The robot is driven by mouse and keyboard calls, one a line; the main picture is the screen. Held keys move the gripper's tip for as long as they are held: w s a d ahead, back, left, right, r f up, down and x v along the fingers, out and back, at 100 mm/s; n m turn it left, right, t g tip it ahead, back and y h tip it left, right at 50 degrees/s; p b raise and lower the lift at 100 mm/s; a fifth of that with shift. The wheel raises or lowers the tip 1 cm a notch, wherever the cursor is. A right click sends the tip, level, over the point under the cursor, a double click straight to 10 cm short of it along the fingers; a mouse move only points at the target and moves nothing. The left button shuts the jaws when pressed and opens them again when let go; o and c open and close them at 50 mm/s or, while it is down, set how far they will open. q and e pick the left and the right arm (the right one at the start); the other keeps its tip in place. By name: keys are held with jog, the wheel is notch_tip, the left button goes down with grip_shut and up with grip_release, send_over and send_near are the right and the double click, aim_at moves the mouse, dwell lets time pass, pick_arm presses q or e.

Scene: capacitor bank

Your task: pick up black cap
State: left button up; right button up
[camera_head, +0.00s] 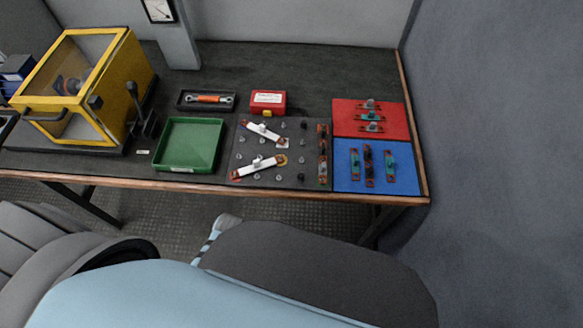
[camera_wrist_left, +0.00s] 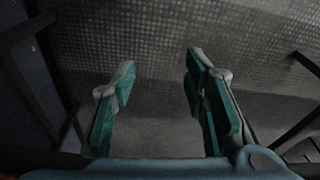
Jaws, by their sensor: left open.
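On the dark grey board (camera_head: 268,174) in the head view stand several small knobs, mostly light grey. Two look black and may be black caps: one near the board's back edge (camera_head: 304,125) and one near its front edge (camera_head: 301,177). They are too small to tell for certain. In the left wrist view my left gripper (camera_wrist_left: 160,82) is open and empty, its green-padded fingers apart over patterned floor. No cap shows in that view. My right gripper is not seen.
White-bodied parts (camera_head: 258,167) lie on the board. A green tray (camera_head: 160,166) is left of it; red (camera_head: 343,106) and blue (camera_head: 407,185) mats are right. A red box (camera_head: 268,100) and a yellow-framed case (camera_head: 118,85) stand on the workbench (camera_head: 340,65). A wall bounds the right.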

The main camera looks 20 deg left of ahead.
pick_arm(q)
jog(key=w+d+r+n, duration=0.1)
jog(key=w+r+n, duration=0.1)
jog(key=w+r, duration=0.2)
jog(key=w+d+r+n, duration=0.2)
jog(key=w+r+n, duration=0.1)
jog(key=r, duration=0.3)
jog(key=w+d+r+n+p, duration=0.1)
jog(key=w+d+r+n, duration=0.1)
jog(key=w+r, duration=0.3)
jog(key=shift+w+r+n, duration=0.15)
jog(key=shift+w+n, duration=0.15)
jog(key=shift+w, duration=0.05)
notch_tip(320, 180, up, 13)
jog(key=n+g, duration=0.2)
jog(key=n, duration=0.7)
send_over(299, 175)
jog(key=shift+h, duration=0.3)
notch_tip(299, 175, down, 14)
jog(key=b, duration=0.3)
jog(key=shift+w, duration=0.1)
jog(key=shift+r, duration=0.1)
jog(key=shift+c, duration=0.2)
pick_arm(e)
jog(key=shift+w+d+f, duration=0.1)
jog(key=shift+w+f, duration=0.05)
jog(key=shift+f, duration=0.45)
pick_arm(q)
jog(key=c, duration=0.8)
